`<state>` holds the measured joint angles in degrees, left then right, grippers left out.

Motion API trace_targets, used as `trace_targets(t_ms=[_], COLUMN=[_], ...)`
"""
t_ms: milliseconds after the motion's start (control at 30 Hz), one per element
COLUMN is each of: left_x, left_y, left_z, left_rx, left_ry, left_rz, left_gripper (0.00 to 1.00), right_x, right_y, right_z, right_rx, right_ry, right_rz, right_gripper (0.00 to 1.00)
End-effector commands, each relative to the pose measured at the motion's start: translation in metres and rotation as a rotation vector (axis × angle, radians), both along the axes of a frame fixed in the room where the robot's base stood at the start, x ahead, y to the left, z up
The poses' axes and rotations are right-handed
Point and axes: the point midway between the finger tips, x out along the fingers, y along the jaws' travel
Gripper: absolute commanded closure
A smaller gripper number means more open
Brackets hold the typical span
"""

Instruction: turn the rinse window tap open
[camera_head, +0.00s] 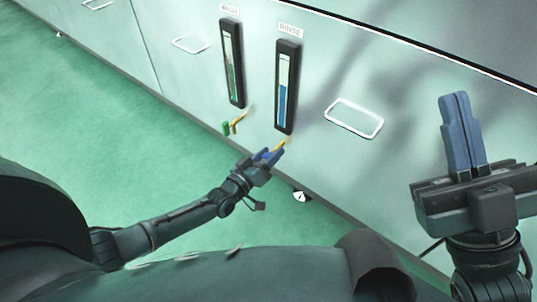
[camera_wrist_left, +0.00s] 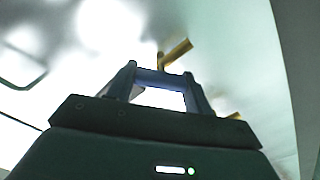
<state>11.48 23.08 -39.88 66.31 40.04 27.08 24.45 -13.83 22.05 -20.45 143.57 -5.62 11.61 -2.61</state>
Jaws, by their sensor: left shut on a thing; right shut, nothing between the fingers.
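The rinse window (camera_head: 287,88) is a tall black-framed gauge with blue in its lower part, under a RINSE label (camera_head: 291,26). Its tap (camera_head: 281,145) shows as a brass piece just below the frame. My left gripper (camera_head: 268,156) is at this tap, shut on its blue handle. In the left wrist view the blue handle (camera_wrist_left: 160,77) spans between the two fingers, with the brass spout (camera_wrist_left: 177,51) beyond it. The fingers partly hide the handle in the head view. My right gripper (camera_head: 454,98) is shut and empty, raised at the right.
The wash window (camera_head: 232,63) with green in it stands to the left, its tap (camera_head: 234,124) with a green handle hanging below. White outlined handles (camera_head: 354,118) mark the pale cabinet front. The green floor (camera_head: 90,120) is clear at left.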

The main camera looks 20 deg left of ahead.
Motion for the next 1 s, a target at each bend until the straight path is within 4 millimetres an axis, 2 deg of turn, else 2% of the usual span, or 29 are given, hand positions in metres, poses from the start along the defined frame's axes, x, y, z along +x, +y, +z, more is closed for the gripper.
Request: trace_targets(t_ms=[400,433,600,700,1000], left_x=[0.0002,0.0003,0.0002,0.0002,-0.0041], left_y=[0.0007,0.0008,0.0006,0.0004,0.0020], left_z=[0.0003,0.0004,0.0003,0.0002,0.0007], left_rx=[-0.010,-0.010,-0.009,-0.009,-0.007], left_ry=[0.002,0.002,0.002,0.002,0.003], left_rz=[0.002,0.002,0.002,0.001,0.001], left_gripper=[0.72,0.48,0.34,0.27,0.27], right_x=[0.0000,0.0000,0.0000,0.0000,0.0003], right_y=[-0.0002,-0.0001,-0.0003,-0.0002,-0.0004], right_z=[0.0007,0.0008,0.0009,0.0011,0.0042], right_rx=[0.000,0.000,0.001,0.001,0.001], right_ry=[-0.004,-0.004,-0.004,-0.004,-0.004], right_rz=[0.000,0.000,-0.001,-0.001,-0.001], right_gripper=[1.00,1.00,1.00,1.00,1.00])
